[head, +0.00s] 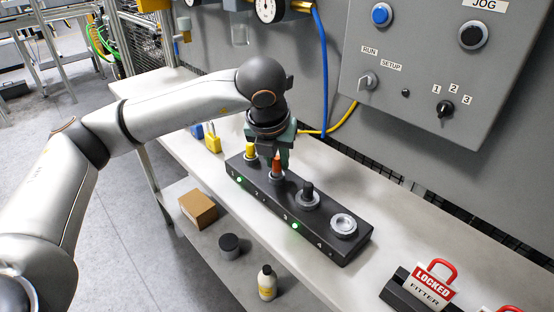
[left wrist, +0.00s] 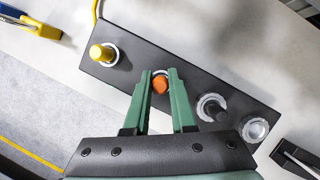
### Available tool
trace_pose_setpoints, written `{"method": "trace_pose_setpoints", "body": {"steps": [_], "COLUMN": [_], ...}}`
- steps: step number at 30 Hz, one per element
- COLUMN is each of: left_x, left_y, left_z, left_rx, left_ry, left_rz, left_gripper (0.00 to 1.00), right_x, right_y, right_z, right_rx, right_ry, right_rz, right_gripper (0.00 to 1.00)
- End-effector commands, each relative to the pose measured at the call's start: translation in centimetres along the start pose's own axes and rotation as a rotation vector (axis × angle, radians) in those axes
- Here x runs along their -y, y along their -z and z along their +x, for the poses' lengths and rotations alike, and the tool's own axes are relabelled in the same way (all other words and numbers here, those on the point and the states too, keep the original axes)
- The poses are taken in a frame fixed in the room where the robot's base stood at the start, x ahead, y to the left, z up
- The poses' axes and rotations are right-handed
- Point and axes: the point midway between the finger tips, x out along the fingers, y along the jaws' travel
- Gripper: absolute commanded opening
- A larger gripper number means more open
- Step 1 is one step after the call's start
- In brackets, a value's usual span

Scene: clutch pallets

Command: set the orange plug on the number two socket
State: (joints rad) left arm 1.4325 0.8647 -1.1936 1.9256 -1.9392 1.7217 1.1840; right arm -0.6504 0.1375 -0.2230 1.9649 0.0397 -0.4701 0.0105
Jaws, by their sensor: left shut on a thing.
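The black socket block (head: 262,188) lies on the bench with a row of numbered sockets. My left gripper (head: 281,156) points down over the number two socket (head: 277,177). It is shut on the orange plug (head: 276,164), which also shows between the green fingers in the left wrist view (left wrist: 160,86). The plug stands upright at the socket's ring; I cannot tell whether it is fully seated. A yellow plug (head: 250,149) stands in the first socket, a black plug (head: 308,190) in the third. The fourth socket (head: 344,224) is empty. My right gripper is out of view.
A red "LOCKED" padlock (head: 434,282) sits in a black holder at right. A control panel (head: 430,60) is on the wall behind. A cardboard box (head: 198,208) and a bottle (head: 267,283) are on the lower shelf.

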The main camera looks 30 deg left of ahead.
Motion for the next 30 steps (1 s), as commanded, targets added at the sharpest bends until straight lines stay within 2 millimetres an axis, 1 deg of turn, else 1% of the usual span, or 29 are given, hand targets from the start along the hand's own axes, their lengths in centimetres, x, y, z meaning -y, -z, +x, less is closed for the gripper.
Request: {"method": "trace_pose_setpoints", "body": {"steps": [8,23,24,27,30], "left_x": [0.01,0.01,0.01,0.0,0.0], "left_y": [-0.01,0.37,0.37,0.34,0.35], "left_z": [0.0,0.9,0.89,0.82,0.82], "left_rx": [0.0,0.0,0.0,0.0,0.0], "left_ry": [0.0,0.0,0.0,0.0,0.0], "left_rz": [0.0,0.0,0.0,0.0,0.0], "left_gripper": [0.0,0.0,0.25,0.36,0.36], "right_x": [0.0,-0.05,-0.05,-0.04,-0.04], "right_y": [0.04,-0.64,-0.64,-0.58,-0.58], "right_z": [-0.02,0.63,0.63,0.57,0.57], "right_rx": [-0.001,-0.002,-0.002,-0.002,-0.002], "right_ry": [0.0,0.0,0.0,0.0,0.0], "right_rz": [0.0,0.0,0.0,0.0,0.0], "right_gripper": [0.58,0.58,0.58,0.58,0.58]}}
